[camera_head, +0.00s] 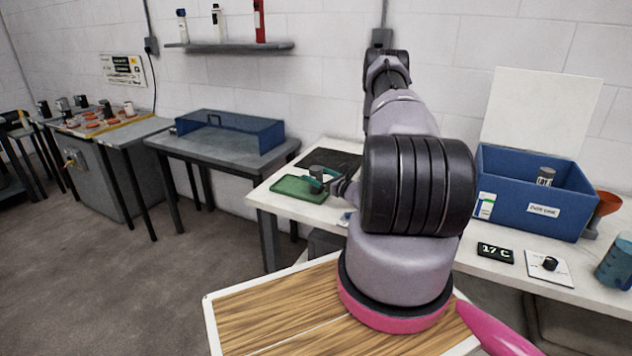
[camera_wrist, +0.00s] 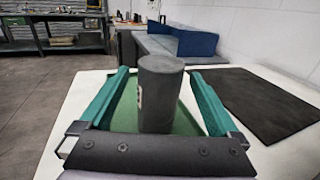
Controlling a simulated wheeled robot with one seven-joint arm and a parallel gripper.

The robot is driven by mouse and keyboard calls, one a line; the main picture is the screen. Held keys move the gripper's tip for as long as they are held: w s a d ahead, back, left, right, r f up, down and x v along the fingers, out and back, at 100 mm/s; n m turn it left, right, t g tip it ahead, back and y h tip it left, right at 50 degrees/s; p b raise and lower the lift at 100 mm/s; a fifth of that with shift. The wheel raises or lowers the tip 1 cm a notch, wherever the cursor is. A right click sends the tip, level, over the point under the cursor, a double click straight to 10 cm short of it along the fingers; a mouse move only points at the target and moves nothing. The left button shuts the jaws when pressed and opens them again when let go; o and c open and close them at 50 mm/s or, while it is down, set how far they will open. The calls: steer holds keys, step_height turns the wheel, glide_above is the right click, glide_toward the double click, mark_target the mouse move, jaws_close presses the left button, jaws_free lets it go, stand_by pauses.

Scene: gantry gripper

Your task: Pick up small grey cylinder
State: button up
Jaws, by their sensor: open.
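A small dark grey cylinder (camera_wrist: 160,92) stands upright on a green tray (camera_wrist: 184,124) in the wrist view. A light mark shows on its left side. In the head view the cylinder (camera_head: 317,171) is small, at the tray's right part (camera_head: 287,188), partly hidden by my gripper. My gripper (camera_wrist: 162,82) has two green fingers, open, one on each side of the cylinder. Gaps show between each finger and the cylinder, so neither seems to touch it. My gripper also shows at the tray's right edge in the head view (camera_head: 326,181).
A black mat (camera_wrist: 262,100) lies right of the tray on the white table (camera_head: 331,206). A blue bin (camera_head: 532,190), a 17 C display (camera_head: 495,253) and a blue beaker (camera_head: 614,262) stand farther right. A grey table with a blue box (camera_head: 231,131) is left, across a gap.

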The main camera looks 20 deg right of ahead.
steer(key=shift+w, duration=0.2)
steer(key=shift+a, duration=0.1)
jaws_close()
steer(key=shift+r, duration=0.15)
